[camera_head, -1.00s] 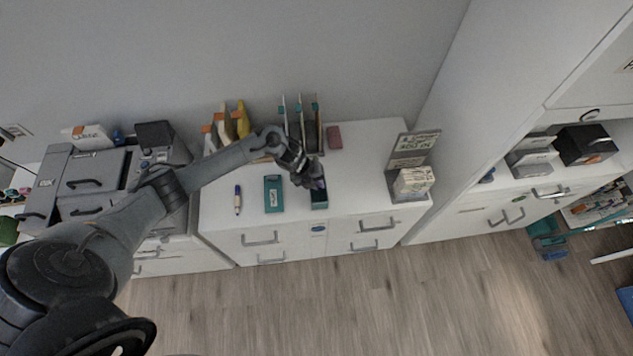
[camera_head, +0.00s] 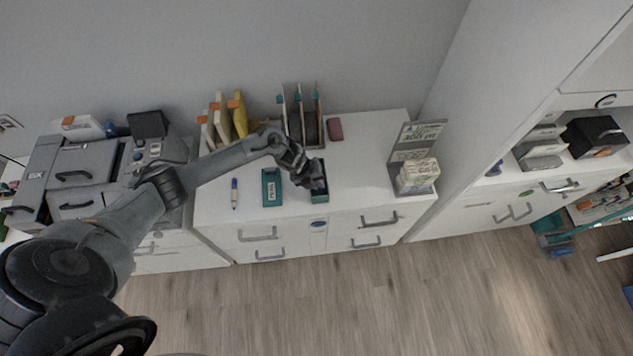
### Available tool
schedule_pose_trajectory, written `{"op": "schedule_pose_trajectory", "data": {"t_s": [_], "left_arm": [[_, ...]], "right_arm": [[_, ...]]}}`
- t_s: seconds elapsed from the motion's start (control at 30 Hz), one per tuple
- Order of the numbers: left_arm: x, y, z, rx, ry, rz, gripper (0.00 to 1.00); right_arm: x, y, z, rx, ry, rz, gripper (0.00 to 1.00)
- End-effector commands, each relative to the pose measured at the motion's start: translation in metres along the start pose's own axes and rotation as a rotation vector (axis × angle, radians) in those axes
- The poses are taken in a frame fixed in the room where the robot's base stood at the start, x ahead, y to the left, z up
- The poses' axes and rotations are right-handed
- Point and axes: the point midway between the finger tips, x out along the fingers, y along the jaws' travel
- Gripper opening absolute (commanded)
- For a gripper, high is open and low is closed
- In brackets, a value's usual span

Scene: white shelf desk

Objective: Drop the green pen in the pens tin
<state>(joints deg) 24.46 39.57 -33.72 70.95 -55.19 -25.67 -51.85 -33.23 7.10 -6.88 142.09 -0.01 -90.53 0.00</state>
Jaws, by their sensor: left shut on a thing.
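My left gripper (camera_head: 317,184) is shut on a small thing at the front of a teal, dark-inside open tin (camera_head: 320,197). The gripper hides part of this tin and most of what it holds, so I cannot make out the held thing's colour or shape. A second teal tin (camera_head: 271,181) with a small white label lies to the left; the label is too small to read surely. A pale pen with a blue end (camera_head: 235,194) lies on the white desk further left. I see no clearly green pen. My right gripper is not in view.
On the white desk (camera_head: 365,165), upright file holders (camera_head: 301,117) and a yellow item (camera_head: 239,117) stand at the back. A dark red block (camera_head: 335,129) lies beside them. A sign stand (camera_head: 414,160) stands at the right. Grey machines (camera_head: 88,180) fill the left.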

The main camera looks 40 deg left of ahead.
Motion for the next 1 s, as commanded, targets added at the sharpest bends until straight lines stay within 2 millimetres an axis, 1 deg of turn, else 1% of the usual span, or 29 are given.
{"op": "schedule_pose_trajectory", "data": {"t_s": [0.17,0.2,0.37,0.63,0.73,0.87,1.0], "left_arm": [[0.000,0.000,0.000,0.000,0.000,0.000,0.00],[0.000,0.000,0.000,0.000,0.000,0.000,0.17],[0.000,0.000,0.000,0.000,0.000,0.000,0.42],[0.000,0.000,0.000,0.000,0.000,0.000,0.42],[-0.004,0.000,0.000,0.001,0.000,-0.001,0.42],[-0.016,-0.001,0.001,0.002,-0.002,-0.002,0.42],[-0.038,-0.001,0.001,0.003,-0.003,-0.001,0.42]], "right_arm": [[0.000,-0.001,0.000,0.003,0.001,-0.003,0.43],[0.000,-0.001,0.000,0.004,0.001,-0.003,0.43],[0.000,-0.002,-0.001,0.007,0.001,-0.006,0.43],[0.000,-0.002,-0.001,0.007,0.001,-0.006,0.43],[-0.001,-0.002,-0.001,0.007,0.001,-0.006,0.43],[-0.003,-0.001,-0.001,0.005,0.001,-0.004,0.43],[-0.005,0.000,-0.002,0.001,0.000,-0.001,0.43]]}}
